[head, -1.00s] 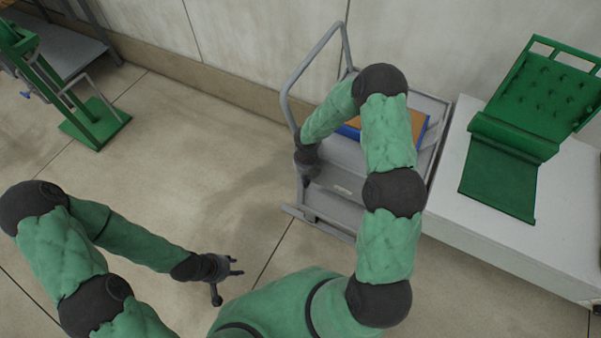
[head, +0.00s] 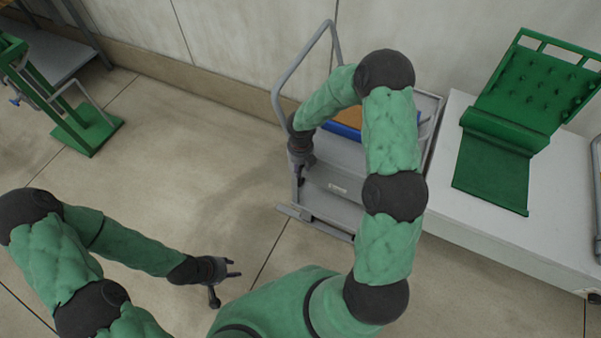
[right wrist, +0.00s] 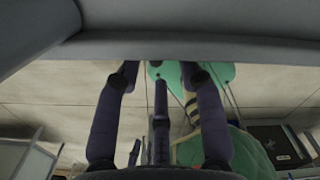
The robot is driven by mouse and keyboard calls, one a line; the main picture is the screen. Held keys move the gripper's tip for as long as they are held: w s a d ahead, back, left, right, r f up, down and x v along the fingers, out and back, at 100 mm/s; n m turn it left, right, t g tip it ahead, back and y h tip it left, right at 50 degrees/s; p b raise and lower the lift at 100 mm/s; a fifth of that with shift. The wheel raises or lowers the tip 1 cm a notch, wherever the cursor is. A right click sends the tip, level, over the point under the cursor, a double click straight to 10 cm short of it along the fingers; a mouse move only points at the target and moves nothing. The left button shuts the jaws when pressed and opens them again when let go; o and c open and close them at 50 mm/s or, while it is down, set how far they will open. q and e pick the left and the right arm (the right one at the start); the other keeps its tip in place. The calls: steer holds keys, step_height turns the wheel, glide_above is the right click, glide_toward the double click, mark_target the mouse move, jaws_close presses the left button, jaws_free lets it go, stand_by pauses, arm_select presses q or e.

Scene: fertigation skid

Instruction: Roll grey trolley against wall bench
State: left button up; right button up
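The grey trolley (head: 330,200) stands by the wall, its tubular handle (head: 277,92) at its left end. Its right side lies close alongside the white bench (head: 560,215); I cannot tell whether they touch. My right gripper (head: 299,172) is at the trolley's left end, by the foot of the handle, partly hidden by my wrist. In the right wrist view, my right gripper's fingers (right wrist: 160,72) reach a wide grey bar (right wrist: 200,48), which hides their tips, so their closure is unclear. My left gripper (head: 236,268) is open and empty above the floor.
A blue-edged box with a brown top (head: 345,122) lies on the trolley, partly behind my arm. A green stand (head: 88,128) and a grey table (head: 60,60) are at far left. The floor between is clear.

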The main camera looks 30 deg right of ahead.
step_height(320, 180, up, 6)
steer(key=shift+r, duration=0.1)
stand_by(0.6)
